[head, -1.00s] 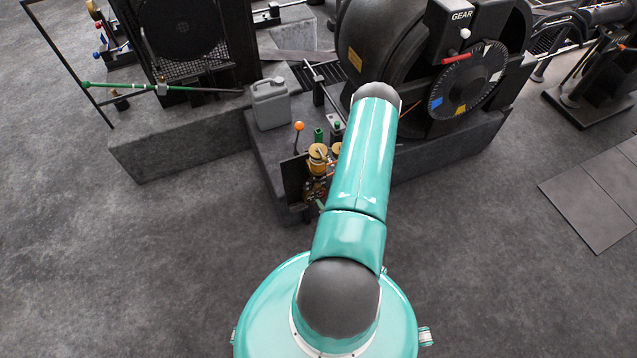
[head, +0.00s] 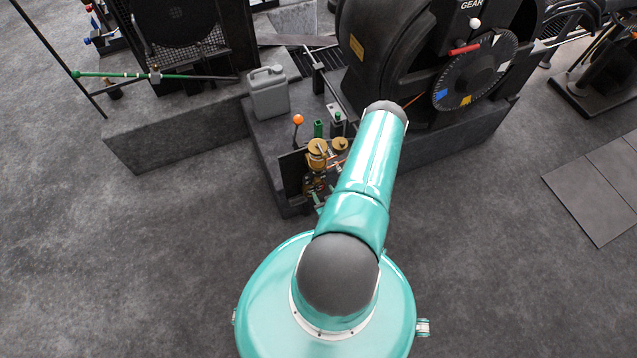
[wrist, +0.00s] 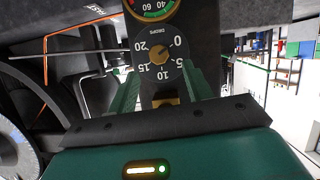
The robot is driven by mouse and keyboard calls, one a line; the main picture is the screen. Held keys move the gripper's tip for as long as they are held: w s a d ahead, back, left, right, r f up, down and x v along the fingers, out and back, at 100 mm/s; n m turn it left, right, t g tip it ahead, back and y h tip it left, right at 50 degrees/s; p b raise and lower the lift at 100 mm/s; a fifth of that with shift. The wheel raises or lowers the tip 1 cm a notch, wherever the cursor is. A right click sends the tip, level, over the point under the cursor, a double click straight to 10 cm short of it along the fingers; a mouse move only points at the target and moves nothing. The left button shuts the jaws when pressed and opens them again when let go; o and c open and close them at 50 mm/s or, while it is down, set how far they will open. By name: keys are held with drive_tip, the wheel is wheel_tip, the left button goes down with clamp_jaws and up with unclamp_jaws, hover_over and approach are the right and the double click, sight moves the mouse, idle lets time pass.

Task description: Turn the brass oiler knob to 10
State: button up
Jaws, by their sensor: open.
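In the wrist view a dark round dial marked DROPS (wrist: 145,62) carries the numbers 0, 5, 10, 15 and 20. A small brass knob (wrist: 159,52) sits at its centre. Its pointing end seems to lean toward the 0 side, but it is too small to be sure. My gripper (wrist: 162,86) is open, its green fingers on either side below the dial, apart from the knob. A brass piece (wrist: 165,102) shows between the fingers. In the head view brass oiler cups (head: 317,150) stand left of my arm, which hides most of my gripper.
A gauge (wrist: 155,8) sits just above the dial. Around the oiler are an orange-topped lever (head: 298,119), a grey jerrycan (head: 267,93) and a large black machine with a gear dial (head: 470,75). An orange rod (wrist: 45,55) stands left in the wrist view. Floor in front is clear.

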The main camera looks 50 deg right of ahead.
sight(319, 184)
drive_tip(key=x, duration=0.6)
drive_tip(key=shift+w+d+f, duration=0.15)
drive_tip(key=shift+w+d, duration=0.05)
drive_tip(key=shift+d, duration=0.05)
drive_tip(key=c, duration=1)
drive_tip(key=shift+o, duration=0.2)
drive_tip(key=m+y, duration=0.1)
drive_tip(key=m, duration=0.1)
drive_tip(key=m+t+y, duration=0.1)
drive_tip(key=shift+s+d+m, duration=0.15)
drive_tip(key=shift+m, duration=0.25)
drive_tip(key=m+t+y, duration=0.1)
drive_tip(key=m, duration=0.1)
drive_tip(key=m+t+y, duration=0.1)
drive_tip(key=m, duration=0.1)
drive_tip(key=shift+s+d+f+m+t, duration=0.1)
drive_tip(key=shift+f+m+t, duration=0.1)
drive_tip(key=shift+m+t, duration=0.1)
drive_tip(key=m+t, duration=0.1)
drive_tip(key=m, duration=0.1)
drive_tip(key=m+t, duration=0.1)
drive_tip(key=m, duration=0.2)
drive_tip(key=shift+f+y, duration=0.2)
drive_tip(key=shift+y, duration=0.2)
drive_tip(key=m+t, duration=0.1)
drive_tip(key=m, duration=0.1)
drive_tip(key=m+t+h, duration=0.1)
drive_tip(key=m, duration=0.2)
drive_tip(key=shift+f, duration=0.1)
drive_tip(key=shift+m, duration=0.4)
